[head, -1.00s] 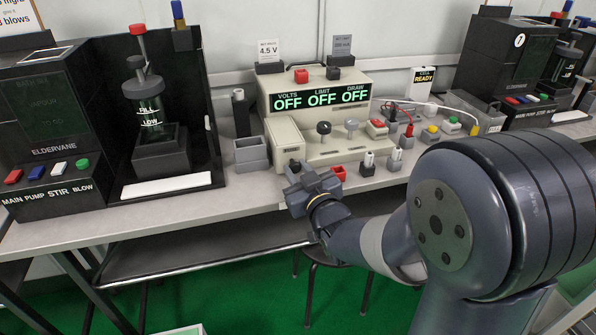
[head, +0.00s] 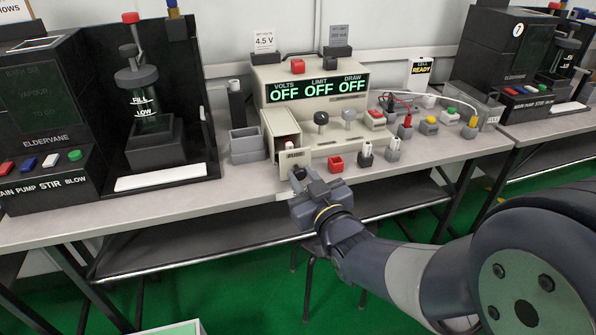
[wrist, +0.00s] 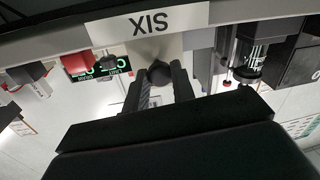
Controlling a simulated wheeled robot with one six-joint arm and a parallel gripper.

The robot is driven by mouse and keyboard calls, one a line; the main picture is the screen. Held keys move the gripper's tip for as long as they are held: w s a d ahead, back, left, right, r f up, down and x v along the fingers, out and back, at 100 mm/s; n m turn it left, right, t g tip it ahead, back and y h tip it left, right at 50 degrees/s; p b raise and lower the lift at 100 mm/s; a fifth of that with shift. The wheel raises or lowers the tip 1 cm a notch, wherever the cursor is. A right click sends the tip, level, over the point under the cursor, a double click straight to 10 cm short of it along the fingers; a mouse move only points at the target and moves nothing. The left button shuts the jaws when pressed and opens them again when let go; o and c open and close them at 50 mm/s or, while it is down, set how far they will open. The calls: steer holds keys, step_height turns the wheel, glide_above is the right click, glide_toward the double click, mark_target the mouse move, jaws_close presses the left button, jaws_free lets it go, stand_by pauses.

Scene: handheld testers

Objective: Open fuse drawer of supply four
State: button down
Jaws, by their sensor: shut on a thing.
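The beige supply (head: 262,90) stands on the bench, its green displays (head: 318,88) reading OFF. A small white piece shows inside. My gripper (head: 303,177) is at the drawer front, shut on its dark round knob, which shows between the fingers in the wrist view (wrist: 160,72). A white label (wrist: 154,23) there reads SIX upside down. The fingers hide part of the drawer front in the head view.
A grey open box (head: 248,155) stands left of the drawer. A red block (head: 335,163) and small grey terminals (head: 392,155) are close on the right. The bench front edge (head: 225,203) lies left of my gripper. Black machines (head: 45,130) stand farther left.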

steer(key=shift+s+d, duration=0.2)
steer(key=shift+s, duration=0.5)
steer(key=c, duration=1.2)
jaws_free()
